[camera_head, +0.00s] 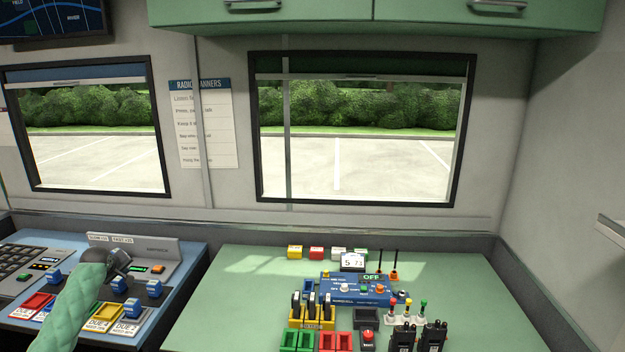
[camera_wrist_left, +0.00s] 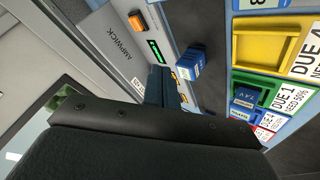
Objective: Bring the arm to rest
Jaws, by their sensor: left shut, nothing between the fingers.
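My left arm (camera_head: 78,310), in a green sleeve, reaches in from the lower left of the head view. Its dark gripper (camera_head: 122,262) is over the blue console (camera_head: 190,262), near the grey upright panel at its back. The fingers are shut and hold nothing. In the left wrist view the shut fingers (camera_wrist_left: 163,88) point at the console, close to a blue block (camera_wrist_left: 190,63). Whether they touch anything is hard to tell. My right gripper is not in view.
Several blue blocks (camera_head: 154,288) and coloured trays (camera_head: 38,304) with DUE labels are on the console. To the right, a green table (camera_head: 220,300) holds a blue device (camera_head: 345,290), a yellow rack (camera_head: 312,318) and black radios (camera_head: 403,338). The table's left part is clear.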

